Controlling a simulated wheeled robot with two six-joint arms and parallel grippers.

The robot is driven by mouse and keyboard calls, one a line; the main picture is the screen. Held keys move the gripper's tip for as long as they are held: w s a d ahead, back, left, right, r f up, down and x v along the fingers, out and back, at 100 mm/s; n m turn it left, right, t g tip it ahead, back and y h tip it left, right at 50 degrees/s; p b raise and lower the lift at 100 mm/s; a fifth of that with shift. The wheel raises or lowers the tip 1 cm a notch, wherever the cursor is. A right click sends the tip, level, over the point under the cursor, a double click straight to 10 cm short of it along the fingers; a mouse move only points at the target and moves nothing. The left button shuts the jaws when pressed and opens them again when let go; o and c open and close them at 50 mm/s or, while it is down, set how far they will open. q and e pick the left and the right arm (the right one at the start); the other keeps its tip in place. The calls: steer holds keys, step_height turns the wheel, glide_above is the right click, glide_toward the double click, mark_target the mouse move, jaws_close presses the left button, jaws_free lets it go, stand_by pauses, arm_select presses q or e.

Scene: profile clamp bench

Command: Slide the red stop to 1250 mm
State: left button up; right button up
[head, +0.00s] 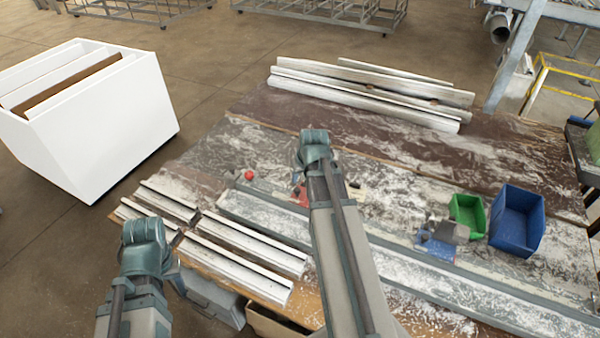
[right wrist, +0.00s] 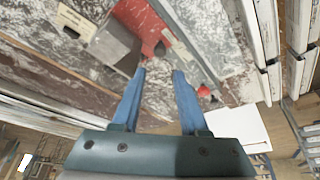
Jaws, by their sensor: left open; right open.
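The red stop (head: 301,194) sits on the bench near the long profile rail in the head view, partly hidden behind my right arm. In the right wrist view the red stop (right wrist: 140,22) is at the top, against a grey metal block (right wrist: 112,45), just beyond my fingertips. A red round knob (right wrist: 204,91) lies to the right of my fingers; it also shows in the head view (head: 249,176). My right gripper (right wrist: 160,72) is open with nothing between its blue fingers. My left arm shows at the lower left of the head view, but its jaws are hidden.
A blue stop with a grey block (head: 437,240) stands further right on the bench. Beyond it are a green bin (head: 467,214) and a blue bin (head: 516,219). Loose profiles lie at the front left (head: 235,262) and the back (head: 365,97). A white crate (head: 100,125) stands left.

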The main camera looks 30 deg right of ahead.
arm_select(q)
step_height(320, 180, up, 3)
steer(key=shift+f+p, duration=0.2)
steer(key=shift+p, duration=0.55)
arm_select(e)
steer(key=v, duration=0.2)
steer(key=shift+s+r, duration=0.2)
steer(key=shift+r, duration=0.15)
steer(key=s+a+f+n+g+y+b, duration=0.1)
steer(key=a+f+n+b, duration=0.2)
steer(key=a, duration=0.7)
steer(key=s+a+f+g+b, duration=0.1)
steer(key=a+f+b, duration=0.35)
steer(key=a, duration=0.45)
arm_select(q)
step_height(320, 180, down, 12)
steer(key=b, duration=0.4)
arm_select(e)
steer(key=s+a+f+n+g, duration=0.1)
steer(key=s+a+f, duration=0.2)
steer(key=s+a, duration=0.2)
steer(key=s+a+f+n+g+h, duration=0.1)
steer(key=s+a, duration=0.4)
steer(key=a, duration=0.5)
steer(key=shift+f+n+g, duration=0.3)
steer(key=shift+f+n, duration=0.5)
steer(key=shift+f, duration=0.15)
arm_select(q)
steer(key=shift+r, duration=0.1)
